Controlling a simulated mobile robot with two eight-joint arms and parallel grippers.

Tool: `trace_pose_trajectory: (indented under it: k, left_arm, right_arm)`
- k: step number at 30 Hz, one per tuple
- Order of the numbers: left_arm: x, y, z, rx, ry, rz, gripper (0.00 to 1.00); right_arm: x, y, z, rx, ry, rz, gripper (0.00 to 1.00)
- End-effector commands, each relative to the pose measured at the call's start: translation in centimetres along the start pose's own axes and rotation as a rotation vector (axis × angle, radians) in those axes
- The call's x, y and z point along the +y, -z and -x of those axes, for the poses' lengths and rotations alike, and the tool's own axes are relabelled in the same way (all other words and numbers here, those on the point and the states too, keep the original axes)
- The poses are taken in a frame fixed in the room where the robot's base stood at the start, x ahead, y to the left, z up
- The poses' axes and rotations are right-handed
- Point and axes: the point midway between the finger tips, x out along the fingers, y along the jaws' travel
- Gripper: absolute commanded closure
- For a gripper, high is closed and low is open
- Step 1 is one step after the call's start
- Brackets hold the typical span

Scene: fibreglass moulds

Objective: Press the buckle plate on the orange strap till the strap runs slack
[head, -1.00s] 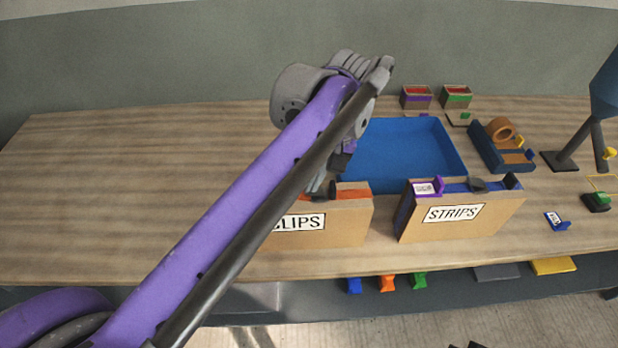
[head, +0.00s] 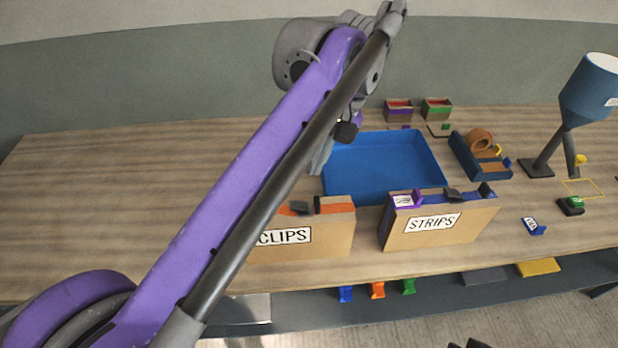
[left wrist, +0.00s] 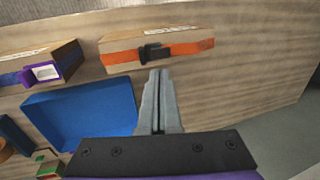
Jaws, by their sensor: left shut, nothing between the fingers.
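The orange strap (head: 338,205) runs along the top of the cardboard box labelled CLIPS (head: 330,238). My left gripper (head: 318,165) is behind and above the box in the head view. In the left wrist view its grey fingers (left wrist: 158,76) are together and empty, their tips just short of the buckle in the picture. Contact cannot be told.
A blue tray (head: 385,165) lies behind both boxes. A tape holder (head: 480,160) and a blue lamp (head: 588,92) are farther right. The table's left side is clear.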

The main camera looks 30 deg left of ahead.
Motion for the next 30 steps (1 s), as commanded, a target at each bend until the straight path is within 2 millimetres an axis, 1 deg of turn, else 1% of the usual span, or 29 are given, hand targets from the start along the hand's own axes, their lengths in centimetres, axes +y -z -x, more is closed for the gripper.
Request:
trace_pose_trajectory:
  k: [1,3,6,9,30]
  left_arm:
    - [0.1,0.0,1.1,0.001,0.000,-0.001,1.00]
    - [0.2,0.0,2.2,0.000,0.000,-0.001,1.00]
    - [0.2,0.0,3.2,0.000,0.000,0.000,1.00]
    - [0.3,0.0,3.8,0.000,0.000,0.000,1.00]
    - [0.3,-0.1,3.9,0.000,0.000,0.000,1.00]
  right_arm:
    - [0.0,0.2,0.2,0.002,0.000,0.000,1.00]
    - [0.0,0.3,0.3,0.003,0.000,0.000,1.00]
    - [0.0,0.5,0.5,0.004,0.000,0.000,1.00]
    - [0.0,0.5,0.5,0.004,0.000,0.000,1.00]
    - [0.0,0.5,0.5,0.004,0.000,0.000,1.00]
